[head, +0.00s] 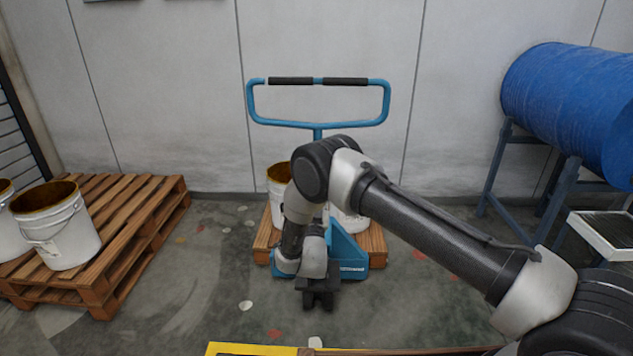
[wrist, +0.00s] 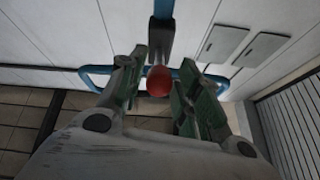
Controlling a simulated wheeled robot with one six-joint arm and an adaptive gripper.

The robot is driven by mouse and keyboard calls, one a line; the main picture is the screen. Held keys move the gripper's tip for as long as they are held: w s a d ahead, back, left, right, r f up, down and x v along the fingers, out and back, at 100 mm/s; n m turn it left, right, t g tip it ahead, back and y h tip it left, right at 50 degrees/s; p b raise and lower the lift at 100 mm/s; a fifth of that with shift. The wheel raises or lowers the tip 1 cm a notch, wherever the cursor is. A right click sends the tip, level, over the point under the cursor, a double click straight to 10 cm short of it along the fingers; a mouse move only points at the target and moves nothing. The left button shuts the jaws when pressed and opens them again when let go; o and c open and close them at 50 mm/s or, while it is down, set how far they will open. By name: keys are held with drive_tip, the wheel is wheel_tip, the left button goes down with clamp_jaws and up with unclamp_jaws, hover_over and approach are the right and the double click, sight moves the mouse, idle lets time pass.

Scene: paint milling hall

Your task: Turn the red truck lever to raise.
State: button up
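The red lever knob (wrist: 158,82) shows in the wrist view as a round ball between my gripper's two fingers. My gripper (wrist: 163,66) is open, with a gap on both sides of the knob. I cannot tell how deep the knob sits between the fingers. In the head view my gripper (head: 318,293) hangs low in front of the blue pallet truck (head: 348,250). The truck's blue loop handle (head: 318,124) with black grips stands upright; it also shows in the wrist view (wrist: 95,70). In the head view the knob is hidden behind my arm.
A wooden pallet (head: 376,240) with white buckets (head: 279,185) sits at the truck. Another pallet (head: 150,215) with buckets (head: 62,235) is at left. A blue drum (head: 570,100) rests on a stand at right. A yellow edge (head: 240,350) lies at the bottom.

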drive_tip(key=v, duration=0.8)
